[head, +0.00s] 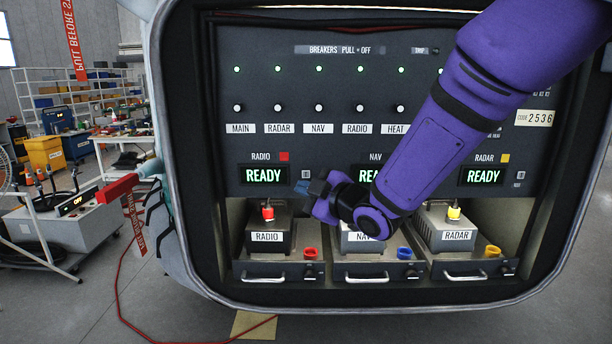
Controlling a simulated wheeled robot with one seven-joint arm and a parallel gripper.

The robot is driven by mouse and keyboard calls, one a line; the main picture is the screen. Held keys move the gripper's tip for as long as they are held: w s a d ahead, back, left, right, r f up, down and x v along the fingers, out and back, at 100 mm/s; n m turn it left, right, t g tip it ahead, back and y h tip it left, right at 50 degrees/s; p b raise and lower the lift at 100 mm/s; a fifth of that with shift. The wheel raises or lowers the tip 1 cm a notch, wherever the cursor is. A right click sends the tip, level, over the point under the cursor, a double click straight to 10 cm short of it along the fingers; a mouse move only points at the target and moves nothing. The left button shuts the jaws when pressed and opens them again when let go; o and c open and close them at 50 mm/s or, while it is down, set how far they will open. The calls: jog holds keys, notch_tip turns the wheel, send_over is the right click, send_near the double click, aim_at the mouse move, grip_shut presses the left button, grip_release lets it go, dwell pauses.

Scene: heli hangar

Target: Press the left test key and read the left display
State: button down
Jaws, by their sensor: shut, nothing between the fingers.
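The left display (264,176), under the RADIO label and a red square, is lit and reads READY in green. My arm partly covers the NAV display (369,174). The RADAR display (483,176) at right also reads READY.
Breaker knobs (279,108) with labels run above the displays. Below, a RADIO unit (268,238), a NAV unit (360,238) and a RADAR unit (450,236) sit on handled trays. A bay frame surrounds the panel. A cart (62,228) stands left.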

jog(key=w, duration=0.6)
jog(key=shift+w+d, duration=0.15)
jog(key=shift+w, duration=0.25)
jog(key=shift+w, duration=0.15)
dwell(1.7)
jog(key=shift+w, duration=0.25)
jog(key=shift+w, duration=0.35)
dwell(0.7)
jog(key=shift+s, duration=0.75)
jog(key=s, duration=0.5)
dwell(0.6)
